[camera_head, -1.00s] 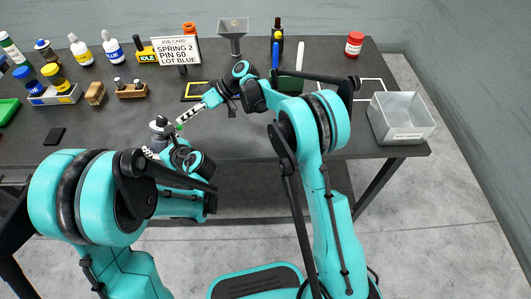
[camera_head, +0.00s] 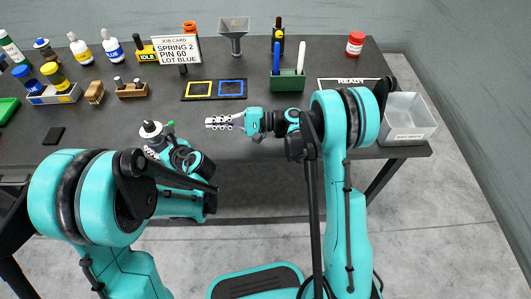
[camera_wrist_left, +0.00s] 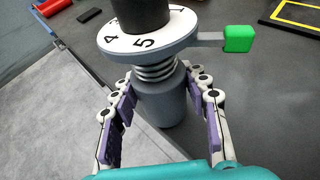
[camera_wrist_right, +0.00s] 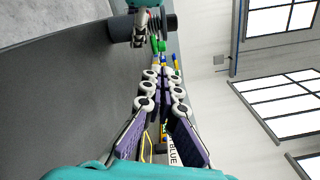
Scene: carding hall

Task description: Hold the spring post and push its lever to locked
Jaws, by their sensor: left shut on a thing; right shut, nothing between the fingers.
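The spring post (camera_head: 151,129) is near the table's front edge, with a dark top, a white dial and a green-tipped lever (camera_head: 169,123). In the left wrist view its grey body (camera_wrist_left: 162,98), coil spring and dial with a 4 and a 5 show. There the lever's green tip (camera_wrist_left: 238,39) sticks out to the right. My left gripper (camera_wrist_left: 161,78) is shut around the grey body below the spring. My right gripper (camera_head: 209,122) is shut and empty, to the right of the post and apart from the lever. It also shows in the right wrist view (camera_wrist_right: 164,75).
A tray with yellow and blue frames (camera_head: 214,90) lies behind my right gripper. A green holder with pens (camera_head: 287,81), a job card (camera_head: 178,50) and bottles stand further back. Table around the post is mostly bare.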

